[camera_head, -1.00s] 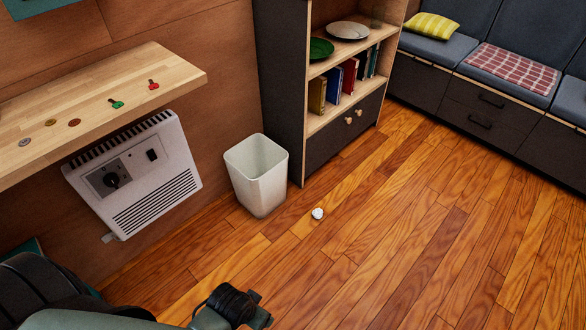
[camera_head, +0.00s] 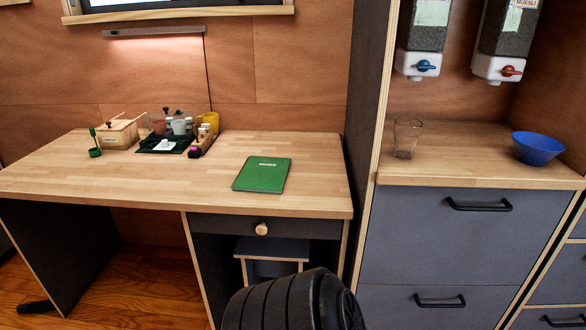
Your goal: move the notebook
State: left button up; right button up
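A green notebook (camera_head: 262,174) lies flat and shut on the wooden desk (camera_head: 310,197), right of the desk's middle, with bare wood around it. A dark ribbed part of my own arm rises at the bottom middle, in front of the desk drawer and well below the notebook. Neither of my grippers shows in the head view now, and nothing touches the notebook.
A wooden box (camera_head: 118,134), a dark tray (camera_head: 165,143) with small items and a yellow cup (camera_head: 209,121) stand at the desk's back left. A stool (camera_head: 271,250) is under the desk. The counter at right holds a glass (camera_head: 405,138) and a blue bowl (camera_head: 537,148).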

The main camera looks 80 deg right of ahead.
aim_at(259, 174)
jog(key=z, duration=2.5)
